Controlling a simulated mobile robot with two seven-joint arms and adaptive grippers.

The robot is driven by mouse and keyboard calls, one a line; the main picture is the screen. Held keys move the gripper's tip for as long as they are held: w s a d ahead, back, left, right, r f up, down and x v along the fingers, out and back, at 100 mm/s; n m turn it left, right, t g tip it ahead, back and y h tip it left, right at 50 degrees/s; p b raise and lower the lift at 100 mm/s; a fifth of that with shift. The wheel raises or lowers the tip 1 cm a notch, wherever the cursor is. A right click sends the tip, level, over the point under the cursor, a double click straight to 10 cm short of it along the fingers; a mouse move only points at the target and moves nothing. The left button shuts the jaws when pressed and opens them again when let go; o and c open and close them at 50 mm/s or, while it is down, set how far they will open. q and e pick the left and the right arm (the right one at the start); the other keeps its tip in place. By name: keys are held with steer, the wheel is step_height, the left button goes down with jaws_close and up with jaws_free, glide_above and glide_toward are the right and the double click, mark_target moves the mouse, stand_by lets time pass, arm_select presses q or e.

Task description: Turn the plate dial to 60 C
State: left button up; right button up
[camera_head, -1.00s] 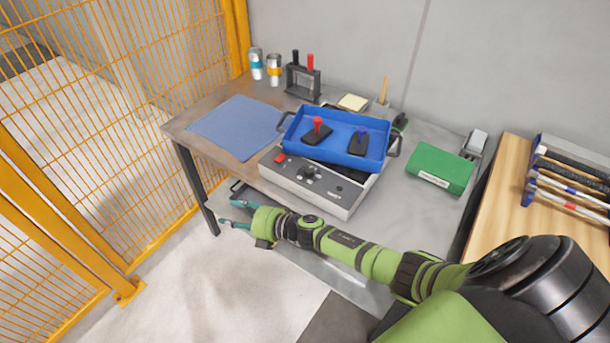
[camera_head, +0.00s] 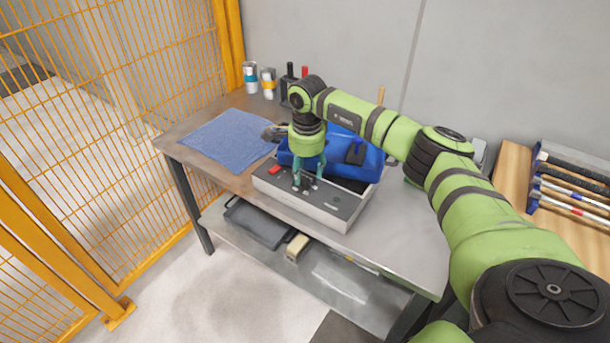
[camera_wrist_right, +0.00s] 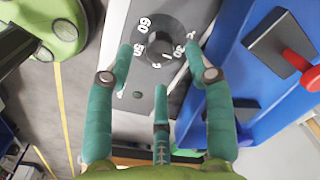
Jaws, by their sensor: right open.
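The plate (camera_head: 335,205) is a flat grey box with a dark front panel near the table's front edge. Its black dial (camera_wrist_right: 158,46) shows in the right wrist view, with white numbers such as 60, 50 and 30 around it. I cannot tell surely which number the dial's mark points to. My right gripper (camera_head: 309,184) points down over the panel. In the right wrist view its teal fingers (camera_wrist_right: 160,60) are spread around the dial, apart from one another; contact with it cannot be told. In the head view the fingers mostly hide the dial. My left gripper is out of view.
A blue tray (camera_head: 372,165) rests on the plate's rear, close beside the fingers, holding dark pieces with a red and a blue handle. A blue cloth (camera_head: 228,138) lies left. Cans (camera_head: 250,77) stand behind. A lower shelf (camera_head: 330,280) holds a dark tray.

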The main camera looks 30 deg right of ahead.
mark_target(305, 180)
steer(key=shift+w+f, duration=0.1)
steer(key=shift+f, duration=1.4)
jaws_close()
